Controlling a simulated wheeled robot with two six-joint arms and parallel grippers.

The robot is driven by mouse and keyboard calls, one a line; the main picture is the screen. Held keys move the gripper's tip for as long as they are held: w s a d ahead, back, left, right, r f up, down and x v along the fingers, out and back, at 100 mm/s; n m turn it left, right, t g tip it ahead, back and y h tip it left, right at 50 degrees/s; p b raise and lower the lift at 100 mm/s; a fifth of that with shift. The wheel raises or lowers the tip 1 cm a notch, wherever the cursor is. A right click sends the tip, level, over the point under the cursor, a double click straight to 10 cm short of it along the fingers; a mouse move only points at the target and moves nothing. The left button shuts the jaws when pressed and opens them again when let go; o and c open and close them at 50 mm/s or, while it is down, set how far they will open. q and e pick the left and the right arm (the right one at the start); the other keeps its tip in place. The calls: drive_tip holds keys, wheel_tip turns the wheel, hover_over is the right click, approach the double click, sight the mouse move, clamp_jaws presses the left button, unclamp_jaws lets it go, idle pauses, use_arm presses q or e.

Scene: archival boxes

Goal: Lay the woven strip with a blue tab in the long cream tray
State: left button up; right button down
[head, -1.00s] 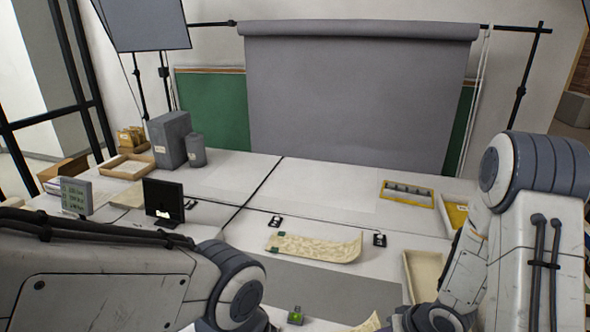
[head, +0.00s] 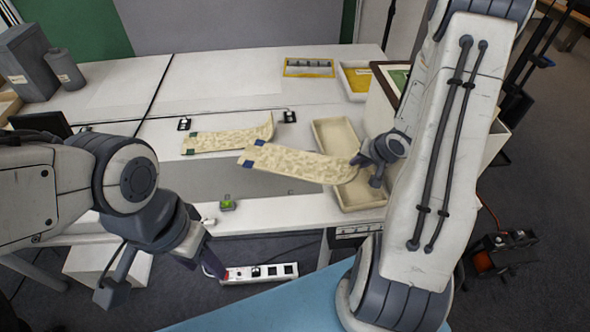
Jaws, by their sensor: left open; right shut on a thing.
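The patterned cream woven strip with blue tabs (head: 300,163) hangs from my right gripper (head: 368,168), which is shut on its right end. The tabs are at its far left end. The strip is roughly level, its right part over the long cream tray (head: 337,136) and its left part reaching past the tray's left wall. The tray is open and partly hidden by the strip and gripper. A similar strip with green tabs (head: 228,138) lies on the table behind and to the left. My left gripper (head: 158,282) is open and empty, low in front of the table.
A yellow-framed tray (head: 309,68) and a box with a yellow inside (head: 358,80) stand behind the cream tray. A small green item (head: 227,203) is near the table's front edge. A power strip (head: 260,273) is below. The back table is largely clear.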

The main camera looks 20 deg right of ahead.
sight(322, 162)
drive_tip(key=w+a+f+b, duration=0.1)
drive_tip(key=w+a+f, duration=0.1)
drive_tip(key=w, duration=0.1)
drive_tip(key=w+a+f+b, duration=0.1)
drive_tip(key=w+a+f, duration=0.1)
drive_tip(key=w, duration=0.1)
drive_tip(key=w+a+f, duration=0.2)
drive_tip(key=w+f, duration=0.1)
drive_tip(key=shift+a+b, duration=0.2)
drive_tip(key=shift+b, duration=0.2)
drive_tip(key=shift+w+f+b, duration=0.1)
drive_tip(key=shift+f+b, duration=0.25)
drive_tip(key=shift+f, duration=1.55)
drive_tip(key=shift+f, duration=0.15)
drive_tip(key=c, duration=0.9)
unclamp_jaws()
